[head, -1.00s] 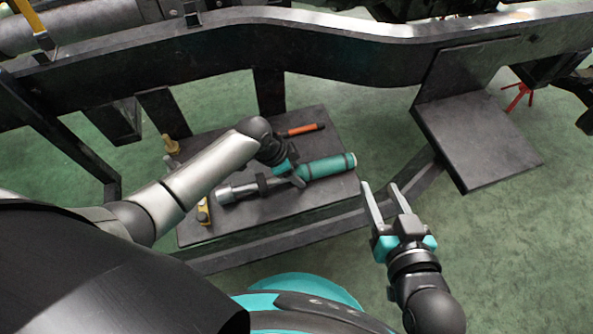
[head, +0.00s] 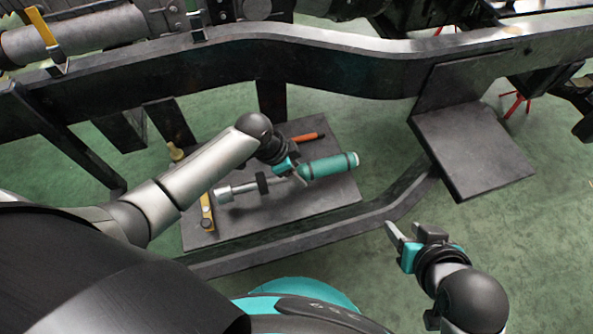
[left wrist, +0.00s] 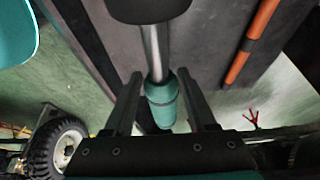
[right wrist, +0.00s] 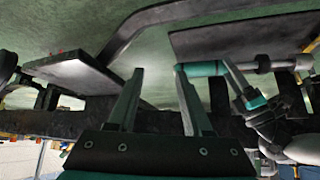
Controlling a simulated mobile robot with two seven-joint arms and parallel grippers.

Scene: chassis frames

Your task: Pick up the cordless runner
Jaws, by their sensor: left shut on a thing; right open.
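The cordless runner (head: 328,167), a long tool with a teal grip, a silver shaft and a black collar, lies along the dark plate. I cannot tell whether it touches the plate. My left gripper (head: 297,176) is shut on the runner where the shaft meets the teal grip. In the left wrist view the runner (left wrist: 161,108) runs between the two fingers (left wrist: 161,80). My right gripper (head: 396,240) is open and empty, to the lower right of the plate. The runner's teal end also shows in the right wrist view (right wrist: 203,68).
The dark plate (head: 290,208) also holds an orange and black tool (head: 307,138) and a yellow tool (head: 207,212). A heavy chassis rail (head: 340,71) crosses behind, with a flat dark bracket (head: 470,150) at right. Green floor lies open at lower right.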

